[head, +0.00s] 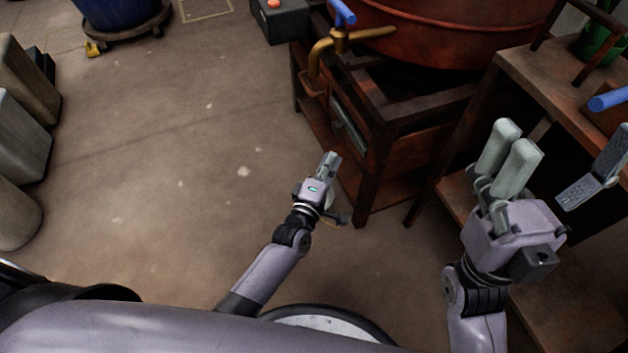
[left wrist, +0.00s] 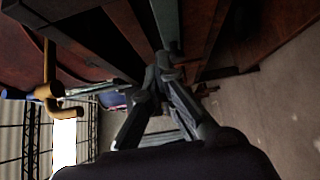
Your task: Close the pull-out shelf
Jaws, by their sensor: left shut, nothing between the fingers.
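A narrow grey-green edge (head: 348,126), which looks like the pull-out shelf, shows in the side of the dark wooden stand (head: 392,145) under the red vat. My left gripper (head: 331,158) is shut and empty, just in front of that stand and below the grey-green edge. In the left wrist view, the fingertips of my left gripper (left wrist: 165,68) meet close to the end of a grey-green strip (left wrist: 168,25); I cannot tell if they touch. My right gripper (head: 512,155) is at the right by a wooden bench; its pale fingers lie close together, their opening unclear.
A brass tap (head: 340,42) with a blue handle juts from the red vat (head: 440,30) above the stand. The wooden bench (head: 550,75) stands at the right. Grey containers (head: 18,140) stand at far left. The floor left of the stand is clear.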

